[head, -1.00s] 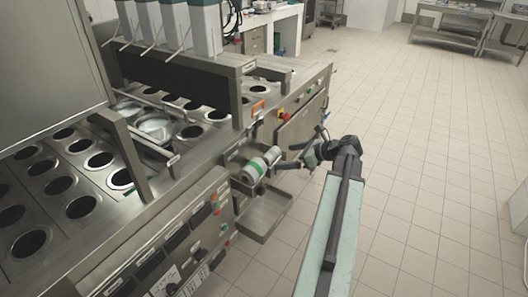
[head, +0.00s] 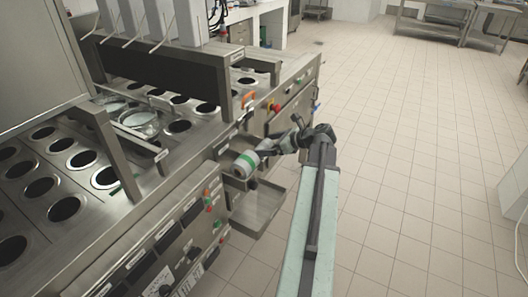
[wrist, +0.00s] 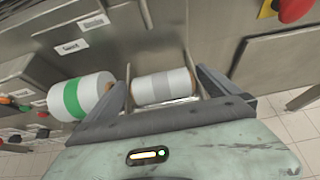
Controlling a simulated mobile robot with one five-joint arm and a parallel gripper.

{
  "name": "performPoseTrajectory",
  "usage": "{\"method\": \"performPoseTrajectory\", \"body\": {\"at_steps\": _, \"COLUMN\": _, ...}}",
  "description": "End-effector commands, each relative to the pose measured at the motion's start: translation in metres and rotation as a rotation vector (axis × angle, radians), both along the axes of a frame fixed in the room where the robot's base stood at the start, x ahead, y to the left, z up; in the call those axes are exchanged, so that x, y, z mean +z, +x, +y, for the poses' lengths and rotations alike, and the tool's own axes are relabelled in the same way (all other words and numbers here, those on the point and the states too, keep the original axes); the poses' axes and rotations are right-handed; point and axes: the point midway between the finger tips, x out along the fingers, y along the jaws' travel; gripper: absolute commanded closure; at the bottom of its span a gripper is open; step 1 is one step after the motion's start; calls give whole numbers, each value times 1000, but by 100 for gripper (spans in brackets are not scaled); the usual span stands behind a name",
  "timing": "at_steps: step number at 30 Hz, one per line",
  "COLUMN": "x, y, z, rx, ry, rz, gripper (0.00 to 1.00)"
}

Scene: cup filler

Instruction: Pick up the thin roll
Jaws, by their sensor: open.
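The thin roll, white with a grey band (wrist: 163,86), lies between the two fingers of my gripper (wrist: 162,84) in the wrist view. The fingers are open, one on each side of it; I cannot tell whether either touches it. A thicker white roll with a green band (wrist: 82,97) lies just left of the left finger. In the head view the green-banded roll (head: 246,163) is at the machine's side. My gripper (head: 282,146) reaches in from the right there and partly hides the thin roll.
The steel filling machine (head: 170,185) with rows of round holes fills the left. An open steel tray (head: 262,207) juts out below the rolls. A red knob (wrist: 292,10) is at the upper right of the wrist view.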

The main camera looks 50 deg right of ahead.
Motion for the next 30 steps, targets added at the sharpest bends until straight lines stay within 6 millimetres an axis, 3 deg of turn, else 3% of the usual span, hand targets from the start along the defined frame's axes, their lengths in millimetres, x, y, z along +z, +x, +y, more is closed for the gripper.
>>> {"method": "performPoseTrajectory", "body": {"at_steps": 7, "x": -3, "y": 4, "z": 1, "rx": -1, "ry": 0, "rz": 0, "gripper": 3}}
{"method": "performPoseTrajectory", "body": {"at_steps": 13, "x": -3, "y": 4, "z": 0, "rx": -1, "ry": 0, "rz": 0, "gripper": 57}}
{"method": "performPoseTrajectory", "body": {"at_steps": 22, "x": 1, "y": 4, "z": 0, "rx": -2, "ry": 0, "rz": 0, "gripper": 57}}
{"method": "performPoseTrajectory", "body": {"at_steps": 30, "x": 31, "y": 4, "z": 0, "rx": -2, "ry": 0, "rz": 0, "gripper": 57}}
